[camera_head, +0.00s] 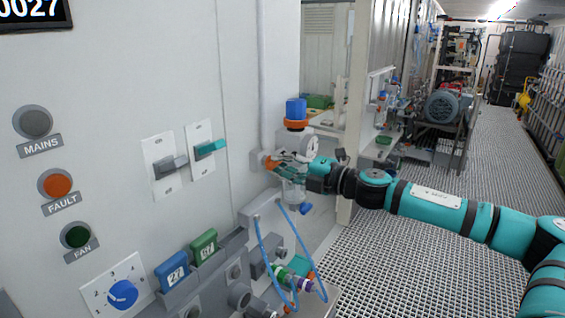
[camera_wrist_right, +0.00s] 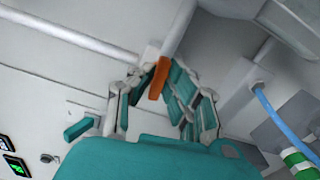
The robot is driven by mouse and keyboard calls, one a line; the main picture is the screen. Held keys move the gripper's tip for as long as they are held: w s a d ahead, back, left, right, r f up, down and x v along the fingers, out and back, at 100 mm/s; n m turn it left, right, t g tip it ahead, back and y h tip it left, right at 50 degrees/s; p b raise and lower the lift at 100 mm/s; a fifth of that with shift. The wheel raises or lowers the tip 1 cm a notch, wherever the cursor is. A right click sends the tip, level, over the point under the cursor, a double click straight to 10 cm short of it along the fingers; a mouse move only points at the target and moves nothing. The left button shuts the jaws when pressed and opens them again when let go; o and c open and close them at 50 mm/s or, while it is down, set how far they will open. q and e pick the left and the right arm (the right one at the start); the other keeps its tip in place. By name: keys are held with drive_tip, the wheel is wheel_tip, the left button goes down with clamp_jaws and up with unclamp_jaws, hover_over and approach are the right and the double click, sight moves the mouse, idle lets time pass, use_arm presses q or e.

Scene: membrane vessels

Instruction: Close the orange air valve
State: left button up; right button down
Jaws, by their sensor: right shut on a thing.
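The orange air valve handle (camera_head: 271,163) is on the pipework at the right edge of the white panel in the head view, partly hidden by my fingers. My right gripper (camera_head: 279,168) reaches in from the right and is shut on the handle. Its teal and white fingers (camera_wrist_right: 162,98) show on both sides of the handle in the wrist view. My left gripper is not in view.
A blue regulator knob (camera_head: 296,109) with an orange ring stands just above the gripper, with a round gauge (camera_head: 310,145) close by. Blue hoses (camera_head: 265,250) hang below. Two wall switches (camera_head: 208,148) are to the left. The grated floor (camera_head: 400,265) is open at right.

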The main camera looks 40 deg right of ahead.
drive_tip(key=shift+m, duration=0.6)
drive_tip(key=c, duration=1.3)
unclamp_jaws()
drive_tip(key=shift+w, duration=0.1)
drive_tip(key=shift+c, duration=0.2)
